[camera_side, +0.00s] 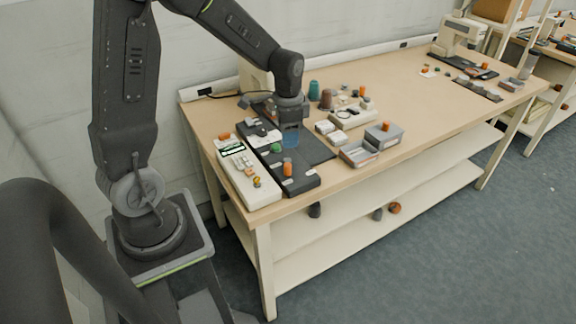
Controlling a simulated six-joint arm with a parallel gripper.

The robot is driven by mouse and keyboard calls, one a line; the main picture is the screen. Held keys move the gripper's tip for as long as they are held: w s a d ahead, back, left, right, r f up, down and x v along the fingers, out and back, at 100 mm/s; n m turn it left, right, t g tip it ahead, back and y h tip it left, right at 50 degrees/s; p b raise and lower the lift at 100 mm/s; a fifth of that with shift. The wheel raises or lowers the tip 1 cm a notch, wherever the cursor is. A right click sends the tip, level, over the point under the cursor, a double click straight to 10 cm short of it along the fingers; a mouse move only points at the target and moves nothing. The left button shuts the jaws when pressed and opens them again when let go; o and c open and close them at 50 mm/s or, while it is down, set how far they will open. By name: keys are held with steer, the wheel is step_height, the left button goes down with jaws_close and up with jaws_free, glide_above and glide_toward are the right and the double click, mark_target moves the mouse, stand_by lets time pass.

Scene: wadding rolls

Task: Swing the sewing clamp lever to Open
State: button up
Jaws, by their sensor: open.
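The dark sewing fixture (318,151) lies on the near left part of the table. An upright orange piece (287,167) stands on its front block, and a green piece (276,148) sits to its left. I cannot tell which small part is the clamp lever, or its position. My gripper (291,139) points down over the fixture, just behind the orange piece. It is open, with a bluish part showing at its lower end. The fingertips are too small to make out, and I cannot tell whether they touch anything. My arm and gripper hide part of the fixture behind.
A pale control panel (238,165) lies left of the fixture. Grey bins (359,153) and a white tray (352,119) stand to the right. Teal (314,91) and brown (326,99) spools stand behind. The table's (408,89) middle right is mostly clear.

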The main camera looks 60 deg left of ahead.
mark_target(288, 164)
step_height(288, 164, down, 11)
steer(key=shift+r, duration=0.1)
steer(key=shift+c, duration=0.3)
jaws_close()
stand_by(0.4)
